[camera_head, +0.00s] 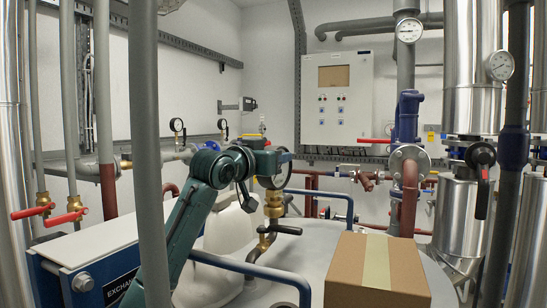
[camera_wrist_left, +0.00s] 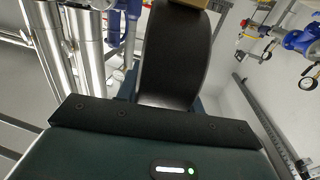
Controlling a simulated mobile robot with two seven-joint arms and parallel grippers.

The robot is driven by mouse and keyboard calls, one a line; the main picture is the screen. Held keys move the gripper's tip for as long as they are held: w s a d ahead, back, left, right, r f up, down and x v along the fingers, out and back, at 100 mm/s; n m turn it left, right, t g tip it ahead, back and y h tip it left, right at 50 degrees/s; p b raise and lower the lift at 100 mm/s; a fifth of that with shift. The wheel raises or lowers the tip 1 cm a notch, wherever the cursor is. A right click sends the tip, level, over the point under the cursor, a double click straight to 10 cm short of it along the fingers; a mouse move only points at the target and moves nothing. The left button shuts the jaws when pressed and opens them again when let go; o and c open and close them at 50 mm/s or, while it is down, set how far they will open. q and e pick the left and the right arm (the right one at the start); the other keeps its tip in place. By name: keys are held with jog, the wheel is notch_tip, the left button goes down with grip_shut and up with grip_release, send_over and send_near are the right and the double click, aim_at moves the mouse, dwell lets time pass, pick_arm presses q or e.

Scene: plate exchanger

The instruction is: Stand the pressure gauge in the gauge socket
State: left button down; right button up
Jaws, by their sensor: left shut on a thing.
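The pressure gauge (camera_head: 288,174), a round dark-rimmed dial, is held in my left gripper (camera_head: 277,159) near the middle of the head view. My teal left arm rises to it from the lower left, and the gripper is shut on it. In the left wrist view a large black curved body, apparently the gauge's case (camera_wrist_left: 175,55), fills the middle, with brass at its top edge. In the head view, a brass upright fitting (camera_head: 274,206), which seems to be the gauge socket, stands directly below the gauge. I cannot tell whether they touch. My right gripper is out of view.
A dark-handled valve (camera_head: 285,230) sits low on the brass pipe. A cardboard box (camera_head: 377,270) stands at the front right. A blue rail (camera_head: 250,268) and a grey vertical pipe (camera_head: 148,160) stand close to my left arm. Other gauges (camera_head: 409,30) are mounted on pipes.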

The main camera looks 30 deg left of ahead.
pick_arm(q)
jog(key=c, duration=0.8)
grip_release()
jog(key=shift+f, duration=0.1)
jog(key=s, duration=0.1)
jog(key=s+b, duration=0.2)
jog(key=s, duration=0.1)
jog(key=shift+a+f, duration=0.1)
jog(key=shift+a, duration=0.15)
jog(key=s, duration=0.3)
jog(key=s+b, duration=0.1)
jog(key=s, duration=0.2)
jog(key=s+a+b, duration=0.1)
jog(key=s, duration=0.2)
jog(key=shift+r, duration=0.2)
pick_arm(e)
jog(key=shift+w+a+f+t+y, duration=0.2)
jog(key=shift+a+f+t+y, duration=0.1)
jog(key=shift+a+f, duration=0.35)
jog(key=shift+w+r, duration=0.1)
